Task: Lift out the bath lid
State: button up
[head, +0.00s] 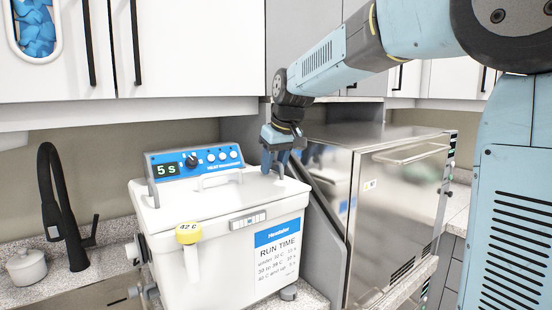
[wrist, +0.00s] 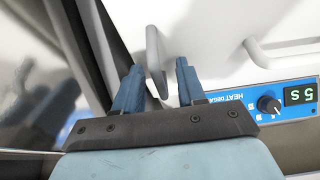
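The white bath lid (head: 215,193) lies flat on the bath (head: 210,260) in the head view, with a low bar handle at its middle. The lid also shows in the wrist view (wrist: 220,25), with its bar handle (wrist: 280,48) at the right. An upright grey end handle (wrist: 154,50) stands between my fingers; I cannot tell whether it belongs to the lid or the bath. My gripper (wrist: 158,72) is open, one finger on each side of that handle, with gaps visible. In the head view my gripper (head: 275,168) is at the bath's right end.
A blue control panel (head: 195,162) reading 5 s stands behind the lid. A steel autoclave (head: 395,205) stands close on the right. A yellow 42 C tag (head: 188,232) is on the bath's front. A black tap (head: 65,215) and white pot (head: 26,266) are left.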

jog(key=shift+c, duration=0.2)
grip_shut()
jog(key=shift+r, duration=0.15)
dwell(0.4)
jog(key=shift+r, duration=1.35)
